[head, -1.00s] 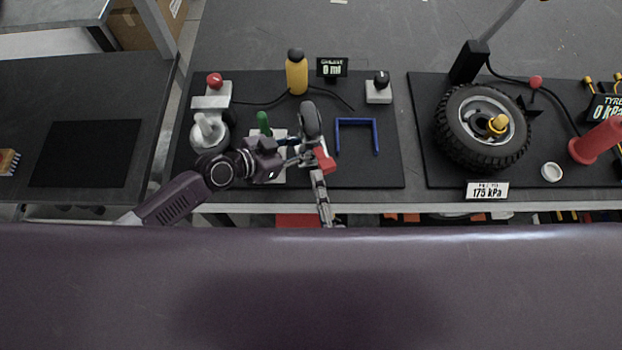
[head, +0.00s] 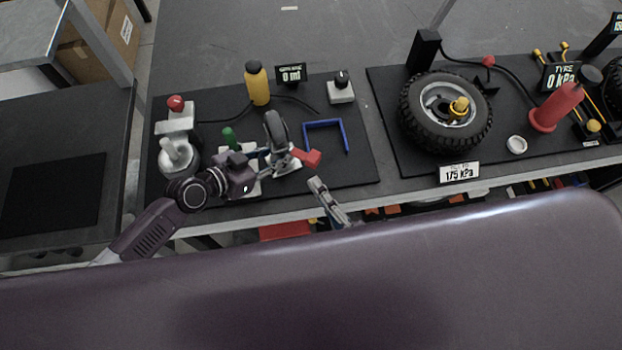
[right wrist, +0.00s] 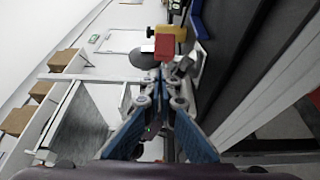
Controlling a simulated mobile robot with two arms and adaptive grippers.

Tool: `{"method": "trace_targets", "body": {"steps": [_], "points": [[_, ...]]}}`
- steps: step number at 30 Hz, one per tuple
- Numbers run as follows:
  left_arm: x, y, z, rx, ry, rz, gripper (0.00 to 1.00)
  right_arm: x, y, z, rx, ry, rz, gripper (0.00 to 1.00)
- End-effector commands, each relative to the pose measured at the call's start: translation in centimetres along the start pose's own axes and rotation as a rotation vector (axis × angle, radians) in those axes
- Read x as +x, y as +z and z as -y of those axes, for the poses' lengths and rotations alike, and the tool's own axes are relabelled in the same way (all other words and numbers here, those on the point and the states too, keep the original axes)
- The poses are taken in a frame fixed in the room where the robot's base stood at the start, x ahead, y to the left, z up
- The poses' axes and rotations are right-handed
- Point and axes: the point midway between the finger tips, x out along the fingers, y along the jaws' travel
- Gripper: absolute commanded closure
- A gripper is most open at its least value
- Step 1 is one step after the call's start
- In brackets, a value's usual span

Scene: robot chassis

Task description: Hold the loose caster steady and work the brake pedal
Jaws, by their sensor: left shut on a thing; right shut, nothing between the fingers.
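The loose caster has a dark grey wheel (head: 276,129) standing upright on a pale bracket, with a red brake pedal (head: 308,158) on its right side. My left gripper (head: 262,160) is shut on the caster from the left; its fingers are partly hidden against the bracket. My right gripper (head: 314,182) is shut and empty, just in front of the pedal with a small gap. In the right wrist view the closed fingertips (right wrist: 166,74) point at the red pedal (right wrist: 165,46), and the wheel (right wrist: 142,60) shows behind them.
A blue U-shaped frame (head: 322,123) stands right of the caster. A yellow bottle (head: 257,84), a green knob (head: 229,137) and a red-topped station (head: 177,122) stand on the same black mat. A large tyre (head: 420,125) lies on the right mat.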

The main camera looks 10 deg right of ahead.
Motion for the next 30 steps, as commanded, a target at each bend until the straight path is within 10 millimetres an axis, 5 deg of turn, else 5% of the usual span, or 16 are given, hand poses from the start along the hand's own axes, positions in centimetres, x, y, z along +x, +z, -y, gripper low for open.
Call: {"method": "trace_targets", "body": {"steps": [12,26,27,30], "points": [[0.0,0.1,0.0,0.000,0.000,0.002,0.90,-6.9,1.4,0.0,-0.001,-0.001,-0.001,1.00],[0.0,0.1,0.0,-0.001,0.001,0.003,0.90,-7.5,1.5,0.0,0.000,0.001,-0.001,1.00],[0.0,0.1,0.0,-0.001,0.001,0.003,0.75,-7.5,1.5,0.0,0.000,0.001,-0.001,1.00],[0.0,0.1,0.0,-0.001,0.001,0.002,0.64,-7.5,1.5,0.0,0.000,0.001,-0.001,1.00]]}}
